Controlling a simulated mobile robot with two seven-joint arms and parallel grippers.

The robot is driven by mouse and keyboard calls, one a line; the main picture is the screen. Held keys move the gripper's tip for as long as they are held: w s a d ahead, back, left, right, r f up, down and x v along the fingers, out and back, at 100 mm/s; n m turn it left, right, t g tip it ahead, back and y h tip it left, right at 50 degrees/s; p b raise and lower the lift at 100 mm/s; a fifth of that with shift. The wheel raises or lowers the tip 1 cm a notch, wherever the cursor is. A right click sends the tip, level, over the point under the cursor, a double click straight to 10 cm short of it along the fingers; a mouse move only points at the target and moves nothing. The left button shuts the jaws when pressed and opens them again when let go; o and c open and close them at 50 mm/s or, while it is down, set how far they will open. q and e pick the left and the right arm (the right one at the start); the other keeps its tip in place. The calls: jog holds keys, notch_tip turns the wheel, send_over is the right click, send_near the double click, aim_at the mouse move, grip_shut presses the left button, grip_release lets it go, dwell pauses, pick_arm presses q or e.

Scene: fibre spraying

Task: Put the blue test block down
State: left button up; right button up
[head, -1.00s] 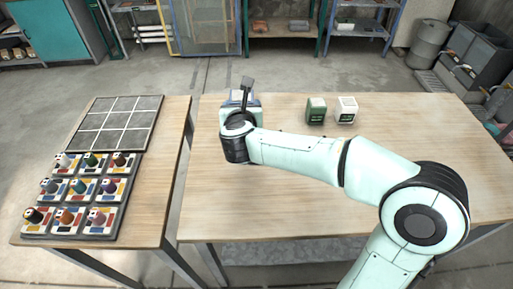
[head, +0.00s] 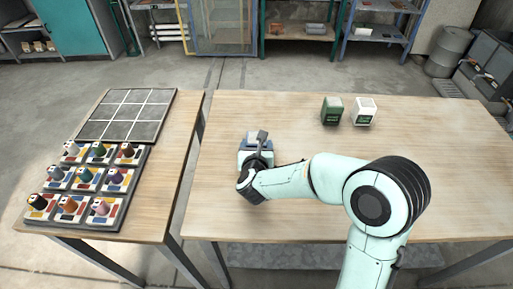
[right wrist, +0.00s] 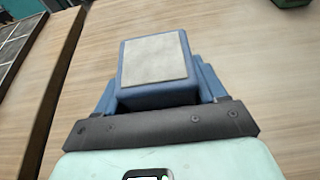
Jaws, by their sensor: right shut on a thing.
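The blue test block (right wrist: 155,62) has a pale grey top face and shows in the right wrist view between the two fingers of my right gripper (right wrist: 158,88). The fingers are shut on it at its sides. In the head view the block (head: 250,142) and my right gripper (head: 257,152) are over the left part of the large wooden table (head: 410,210). The gripper and wrist partly hide the block. I cannot tell whether its underside touches the table. My left gripper is not in view.
A green block (head: 331,111) and a white block (head: 363,112) stand farther back on the table. The side table to the left holds a gridded tray (head: 126,116) and a rack of several coloured cones (head: 86,187). The table around the gripper is clear.

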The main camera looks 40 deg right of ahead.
dwell(0.3)
jog(key=shift+f, duration=0.2)
jog(key=o, duration=1.5)
jog(key=shift+r, duration=0.15)
jog(key=v, duration=1.2)
